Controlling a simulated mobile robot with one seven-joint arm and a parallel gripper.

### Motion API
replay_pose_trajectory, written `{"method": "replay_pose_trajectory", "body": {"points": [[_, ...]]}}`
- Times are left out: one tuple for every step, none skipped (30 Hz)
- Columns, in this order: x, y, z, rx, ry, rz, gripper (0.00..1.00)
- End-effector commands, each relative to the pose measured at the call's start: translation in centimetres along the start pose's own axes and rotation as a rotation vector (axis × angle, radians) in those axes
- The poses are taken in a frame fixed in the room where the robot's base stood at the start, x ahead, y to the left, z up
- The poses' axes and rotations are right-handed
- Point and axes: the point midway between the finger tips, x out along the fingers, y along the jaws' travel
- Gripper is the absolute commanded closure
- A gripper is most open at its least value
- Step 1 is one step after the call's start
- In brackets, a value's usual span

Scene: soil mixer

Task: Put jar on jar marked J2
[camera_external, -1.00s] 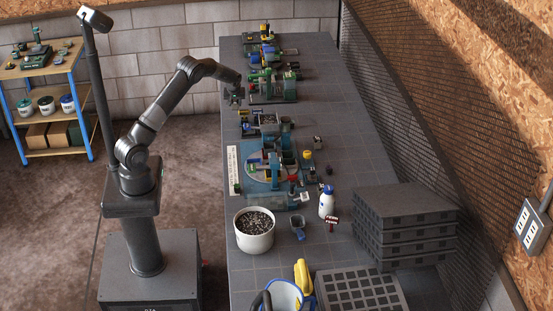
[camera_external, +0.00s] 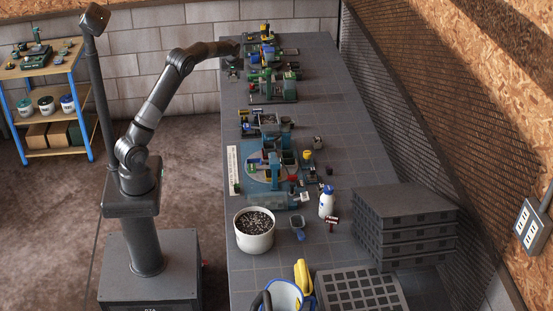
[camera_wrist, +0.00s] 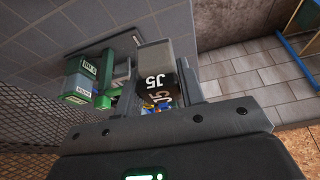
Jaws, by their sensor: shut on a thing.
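My gripper (camera_external: 232,68) hangs at the far left edge of the bench, beside the green machines at the back. In the wrist view my gripper (camera_wrist: 160,98) is shut on a small jar (camera_wrist: 154,55) with a pale grey side and a black part with white lettering that looks like "J5". Similar lettering shows again just below it, close to the gripper. The jar is too small to make out in the external view. I cannot pick out a jar marked J2 in either view.
Green machines (camera_wrist: 88,78) with labels stand close to the held jar in the wrist view. Along the bench (camera_external: 345,135) are more machines, a white bucket of soil (camera_external: 254,238), a white bottle (camera_external: 327,203) and stacked dark trays (camera_external: 405,215).

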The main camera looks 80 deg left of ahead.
Motion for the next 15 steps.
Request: {"method": "replay_pose_trajectory", "body": {"points": [[-1.0,0.0,-0.4,0.000,0.002,0.002,0.87],[-1.2,0.5,-0.1,0.009,-0.001,0.004,0.87],[-1.2,1.3,0.5,0.025,-0.002,0.010,0.87],[-1.3,1.7,0.8,0.034,-0.003,0.013,0.87],[-1.4,2.2,1.1,0.043,-0.003,0.017,0.87],[-1.6,3.0,1.6,0.058,-0.003,0.023,0.87],[-1.7,3.5,2.0,0.069,-0.003,0.028,0.87],[-1.9,4.0,2.3,0.079,-0.003,0.032,0.87],[-2.1,4.9,2.9,0.097,-0.004,0.040,0.87],[-2.3,5.6,3.5,0.112,-0.004,0.046,0.87],[-2.5,6.3,4.0,0.126,-0.004,0.052,0.87],[-2.8,7.4,4.8,0.149,-0.005,0.061,0.87],[-3.1,8.2,5.4,0.167,-0.005,0.068,0.87],[-3.4,9.1,6.2,0.186,-0.005,0.076,0.87],[-3.8,10.3,7.2,0.212,-0.006,0.088,0.87]]}}
